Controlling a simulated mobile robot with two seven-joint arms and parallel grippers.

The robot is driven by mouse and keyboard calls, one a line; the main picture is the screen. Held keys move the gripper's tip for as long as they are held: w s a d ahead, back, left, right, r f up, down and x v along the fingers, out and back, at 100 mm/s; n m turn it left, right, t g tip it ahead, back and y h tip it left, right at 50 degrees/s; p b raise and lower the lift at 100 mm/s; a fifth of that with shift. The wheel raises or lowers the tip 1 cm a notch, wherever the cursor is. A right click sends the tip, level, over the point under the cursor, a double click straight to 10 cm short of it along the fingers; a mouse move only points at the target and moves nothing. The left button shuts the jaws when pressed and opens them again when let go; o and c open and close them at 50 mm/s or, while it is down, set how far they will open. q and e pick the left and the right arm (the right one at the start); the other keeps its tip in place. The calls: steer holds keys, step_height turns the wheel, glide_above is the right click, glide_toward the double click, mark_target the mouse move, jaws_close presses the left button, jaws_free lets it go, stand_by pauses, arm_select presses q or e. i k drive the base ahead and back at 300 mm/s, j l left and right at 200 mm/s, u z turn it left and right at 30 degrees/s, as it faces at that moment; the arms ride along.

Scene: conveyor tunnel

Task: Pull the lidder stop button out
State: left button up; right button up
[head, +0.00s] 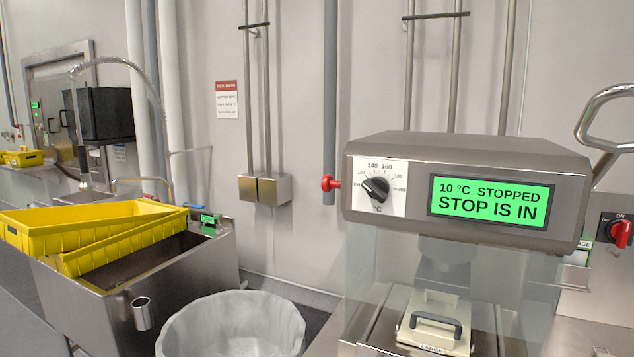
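The lidder (465,150) is a grey metal machine at the right. Its green display (487,201) reads "10 °C STOPPED" and "STOP IS IN". A red round button (327,183) sticks out from the left side of its head, seen from the side; it looks like the stop button. A black temperature dial (376,188) is on the front panel, left of the display. Neither of my grippers is in view, and nothing touches the button.
A clear guard hangs below the lidder's head, with a handled plate (436,322) inside. A metal handle (596,110) and a red on/off switch (620,232) are at the right. A white bin (232,325) and a sink with yellow crates (85,222) stand left. Space left of the button is clear.

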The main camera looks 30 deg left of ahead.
mark_target(328, 184)
steer(key=j+z, duration=0.15)
steer(key=j, duration=0.35)
steer(key=k+j+z, duration=0.1)
steer(key=j, duration=0.4)
steer(key=k+j+z, duration=0.15)
steer(key=j, duration=0.95)
steer(key=k+j+z, duration=0.1)
steer(key=j, duration=0.4)
